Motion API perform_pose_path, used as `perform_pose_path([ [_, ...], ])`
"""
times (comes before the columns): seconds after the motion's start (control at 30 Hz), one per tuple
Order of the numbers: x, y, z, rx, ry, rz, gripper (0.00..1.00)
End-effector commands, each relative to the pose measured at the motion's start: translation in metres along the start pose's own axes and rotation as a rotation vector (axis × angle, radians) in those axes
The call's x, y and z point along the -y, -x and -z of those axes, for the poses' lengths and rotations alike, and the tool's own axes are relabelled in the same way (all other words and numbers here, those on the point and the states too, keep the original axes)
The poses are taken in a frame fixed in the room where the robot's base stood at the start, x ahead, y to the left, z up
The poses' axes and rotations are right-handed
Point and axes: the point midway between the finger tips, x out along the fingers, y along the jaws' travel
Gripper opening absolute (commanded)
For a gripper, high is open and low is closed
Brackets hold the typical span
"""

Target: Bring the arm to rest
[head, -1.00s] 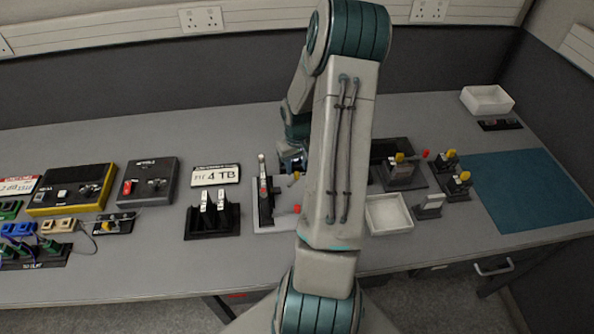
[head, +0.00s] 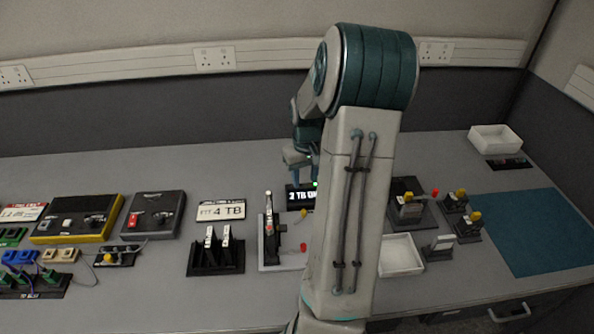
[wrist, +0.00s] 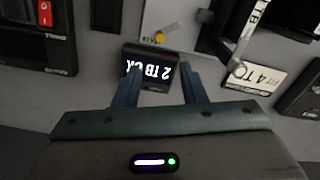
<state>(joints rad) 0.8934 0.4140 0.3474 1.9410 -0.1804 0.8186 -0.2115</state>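My arm rises in the middle of the head view, its grey and teal links hiding part of the bench. My gripper (wrist: 160,88) shows in the wrist view with its two blue fingers apart and nothing between them. It points down over the bench, near a small black display (wrist: 150,68) with white lettering that reads in part "2 TB". In the head view the display (head: 301,196) stands behind a grey stand with a black upright unit (head: 270,226). The fingertips overlap the display's lower edge in the wrist view; whether they touch it I cannot tell.
Right are a white tray (head: 401,256), yellow-knobbed fixtures (head: 461,208) and a bare teal mat (head: 540,230). A wall bounds the back.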

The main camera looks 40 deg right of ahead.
Motion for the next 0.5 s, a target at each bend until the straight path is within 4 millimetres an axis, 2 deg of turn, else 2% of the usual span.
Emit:
perform_pose_path([
  [0.3,0.004,0.003,-0.001,-0.002,0.005,-0.005,0.38],
  [0.37,0.011,0.010,-0.002,-0.007,0.014,-0.014,0.38],
  [0.5,0.045,0.037,-0.013,-0.026,0.050,-0.051,0.38],
])
